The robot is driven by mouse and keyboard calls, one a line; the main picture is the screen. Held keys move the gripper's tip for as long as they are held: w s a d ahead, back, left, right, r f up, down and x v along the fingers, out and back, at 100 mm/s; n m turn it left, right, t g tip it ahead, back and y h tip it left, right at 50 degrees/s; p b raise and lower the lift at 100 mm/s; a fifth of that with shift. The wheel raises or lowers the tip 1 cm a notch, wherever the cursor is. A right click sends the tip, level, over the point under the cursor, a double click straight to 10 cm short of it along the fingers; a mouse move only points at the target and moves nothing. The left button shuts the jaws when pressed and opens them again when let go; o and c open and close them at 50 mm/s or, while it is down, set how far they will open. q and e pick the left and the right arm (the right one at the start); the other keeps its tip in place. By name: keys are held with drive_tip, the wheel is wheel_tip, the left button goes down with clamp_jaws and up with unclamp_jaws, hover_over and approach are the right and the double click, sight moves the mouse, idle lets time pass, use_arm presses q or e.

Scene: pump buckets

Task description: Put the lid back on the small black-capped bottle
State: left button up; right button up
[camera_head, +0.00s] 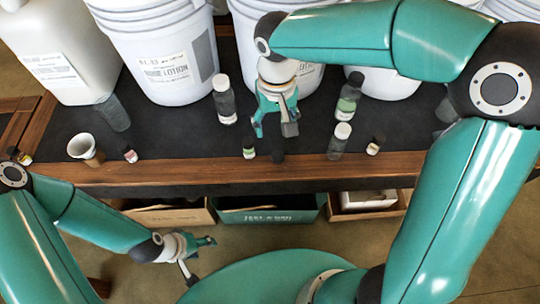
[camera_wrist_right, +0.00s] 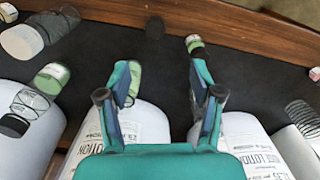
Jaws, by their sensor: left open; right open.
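A small dark bottle (camera_head: 249,148) with a green band stands near the front edge of the table. It also shows at the top of the right wrist view (camera_wrist_right: 194,43), just beyond one fingertip. A small black round piece, seemingly the lid (camera_head: 278,157), lies on the table to its right; it shows as a dark disc (camera_wrist_right: 154,27) in the right wrist view. My right gripper (camera_head: 275,130) is open and empty, pointing down above the mat behind both. Its fingers (camera_wrist_right: 160,88) touch neither. My left gripper (camera_head: 203,262) is open and empty, low in front of the table.
A white-capped bottle (camera_head: 224,99), a green-labelled bottle (camera_head: 348,100) and a clear white-capped bottle (camera_head: 341,135) stand near my right gripper. A cup (camera_head: 84,148) and small vials are along the front. Large white buckets (camera_head: 165,60) line the back. Boxes (camera_head: 268,209) sit below.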

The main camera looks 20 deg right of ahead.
hover_over(277, 154)
drive_tip(key=f, duration=0.7)
drive_tip(key=shift+a+f, duration=0.2)
drive_tip(key=shift+a, duration=0.1)
drive_tip(key=shift+d+f, duration=0.2)
drive_tip(key=shift+f, duration=1.1)
drive_tip(key=shift+d+f, duration=0.15)
drive_tip(key=shift+f, duration=1.15)
drive_tip(key=c, duration=0.8)
